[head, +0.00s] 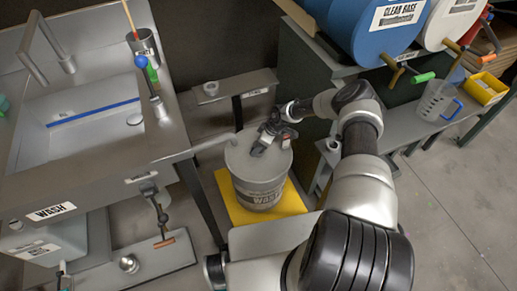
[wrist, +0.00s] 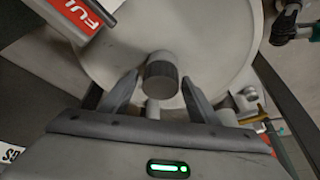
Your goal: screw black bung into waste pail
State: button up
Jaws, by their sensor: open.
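The waste pail (head: 258,190) is a grey drum with a "WASTE" label, standing on a yellow mat under my gripper. Its pale round lid (wrist: 215,45) fills the upper wrist view. A dark grey ribbed cap, which looks like the black bung (wrist: 161,80), shows over the lid between my fingertips. I cannot tell whether it is seated in an opening. My gripper (wrist: 158,92) is open, with one finger on each side of the cap and visible gaps to it. In the head view my gripper (head: 262,145) is over the lid and hides the bung.
The yellow mat (head: 292,201) surrounds the pail's base. A wash sink (head: 90,105) stands left, and a small shelf (head: 235,88) is behind. A bench with a clear jug (head: 436,101) is right. A red "FULL" sign (wrist: 75,14) is close at upper left in the wrist view.

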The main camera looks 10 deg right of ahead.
jog(key=shift+f+n+g+b, duration=0.25)
jog(key=shift+n+b, duration=0.65)
jog(key=shift+b, duration=0.75)
jog(key=n+g+b, duration=0.1)
jog(key=n+b, duration=0.2)
jog(key=b, duration=0.1)
jog(key=shift+y+b, duration=0.35)
jog(key=shift+y, duration=0.05)
jog(key=shift+r+n+g+b, duration=0.25)
jog(key=shift+n+g+b, duration=0.25)
jog(key=shift+n, duration=0.3)
